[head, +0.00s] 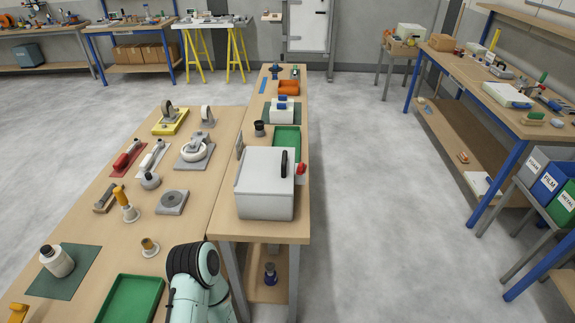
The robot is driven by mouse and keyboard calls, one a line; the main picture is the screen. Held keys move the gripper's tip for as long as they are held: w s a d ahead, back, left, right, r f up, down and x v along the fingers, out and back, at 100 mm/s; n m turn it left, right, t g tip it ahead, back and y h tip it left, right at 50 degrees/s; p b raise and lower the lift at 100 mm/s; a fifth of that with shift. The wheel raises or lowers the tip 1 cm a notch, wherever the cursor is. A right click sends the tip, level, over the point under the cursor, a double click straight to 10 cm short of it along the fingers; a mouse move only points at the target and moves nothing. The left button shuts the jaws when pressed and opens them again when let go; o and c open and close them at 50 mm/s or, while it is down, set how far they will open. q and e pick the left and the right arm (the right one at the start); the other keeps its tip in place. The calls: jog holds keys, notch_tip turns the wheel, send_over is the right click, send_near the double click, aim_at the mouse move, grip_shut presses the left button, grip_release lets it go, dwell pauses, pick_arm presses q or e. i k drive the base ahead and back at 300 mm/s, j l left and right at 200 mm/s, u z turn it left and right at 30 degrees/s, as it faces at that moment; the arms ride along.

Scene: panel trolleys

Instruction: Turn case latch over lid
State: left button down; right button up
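A pale grey case (264,205) with a closed-looking lid (262,166) stands near the front end of the narrow bench. A black upright lever-like part (284,164) shows at the lid's right side. A small red part (301,169) sticks out beside it at the case's right edge. I cannot tell which of these is the latch, or how it engages the lid. A mint and black link of my own arm shows at the bottom, in front of the bench. No gripper fingers show in the head view.
Behind the case on the narrow bench are a green tray (287,138), a dark cup (259,129) and an orange bin (288,87). The left bench (205,232) holds castors, clamps and another green tray (130,300). The floor (370,220) right of the case is clear.

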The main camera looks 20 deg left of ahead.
aim_at(302, 168)
jog(key=i+l, duration=0.15)
jog(key=l, duration=0.25)
jog(key=i+l, duration=0.15)
jog(key=l, duration=0.2)
jog(key=l+u, duration=0.15)
jog(key=u, duration=0.2)
jog(key=i+l+u, duration=0.1)
jog(key=u, duration=0.3)
jog(key=l+u, duration=0.35)
jog(key=u, duration=0.5)
